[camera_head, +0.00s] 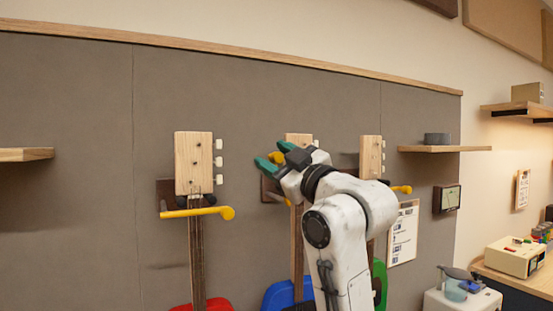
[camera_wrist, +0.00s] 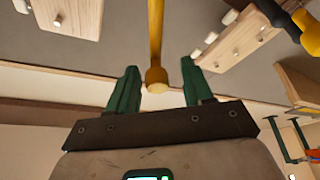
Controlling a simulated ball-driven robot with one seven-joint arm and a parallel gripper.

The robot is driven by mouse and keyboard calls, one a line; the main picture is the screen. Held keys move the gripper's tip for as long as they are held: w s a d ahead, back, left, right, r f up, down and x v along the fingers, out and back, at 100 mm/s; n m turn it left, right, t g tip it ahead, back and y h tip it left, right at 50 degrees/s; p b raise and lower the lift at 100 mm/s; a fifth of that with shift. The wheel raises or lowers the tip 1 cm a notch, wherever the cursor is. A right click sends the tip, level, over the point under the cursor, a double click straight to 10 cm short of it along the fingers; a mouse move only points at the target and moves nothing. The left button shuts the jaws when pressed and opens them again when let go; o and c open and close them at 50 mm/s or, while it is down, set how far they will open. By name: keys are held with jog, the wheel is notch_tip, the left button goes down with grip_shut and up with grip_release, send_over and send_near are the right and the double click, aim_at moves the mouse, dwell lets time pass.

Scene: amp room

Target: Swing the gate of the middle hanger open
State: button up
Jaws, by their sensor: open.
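The middle hanger holds a blue guitar (camera_head: 277,295) with a wooden headstock (camera_head: 297,139), largely hidden behind my arm. My gripper (camera_head: 271,163), with two green fingers, is raised in front of the middle hanger's left side. A small yellow patch shows between the fingers in the head view. In the wrist view, my open gripper (camera_wrist: 160,87) has a yellow bar with a round knob (camera_wrist: 156,80) between its fingers, with a gap on each side.
A red guitar hangs at left, its yellow gate (camera_head: 195,212) across the neck below its headstock (camera_head: 194,163). A green guitar (camera_head: 380,282) hangs at right, its gate's knob (camera_head: 403,189) showing. Shelves (camera_head: 445,149) flank the hangers. A bench (camera_head: 520,280) stands at right.

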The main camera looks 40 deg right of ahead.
jog(key=b+v, duration=0.3)
jog(key=v, duration=0.7)
jog(key=shift+s, duration=0.35)
jog(key=shift+f, duration=0.15)
jog(key=w+a+f+m+g, duration=0.1)
jog(key=a+f+m+g, duration=0.15)
jog(key=f, duration=0.95)
jog(key=a+f+m+g, duration=0.1)
jog(key=f+g, duration=0.3)
jog(key=f, duration=0.8)
jog(key=w+a+f+m+g, duration=0.1)
jog(key=a+f+m+g, duration=0.15)
jog(key=f, duration=0.95)
jog(key=s+a+f+g+y, duration=0.1)
jog(key=s+a+f+g, duration=0.15)
jog(key=s+f, duration=0.55)
jog(key=s+a+f+g, duration=0.2)
jog(key=s+f+g, duration=0.2)
jog(key=f, duration=0.8)
jog(key=s+f+g, duration=0.2)
jog(key=s+f, duration=0.2)
jog(key=s, duration=0.3)
jog(key=s+f+m+g, duration=0.1)
jog(key=s+f+g, duration=0.2)
jog(key=s, duration=0.4)
jog(key=shift+s+a+f, duration=0.4)
jog(key=shift+a+f, duration=0.05)
jog(key=shift+f, duration=0.4)
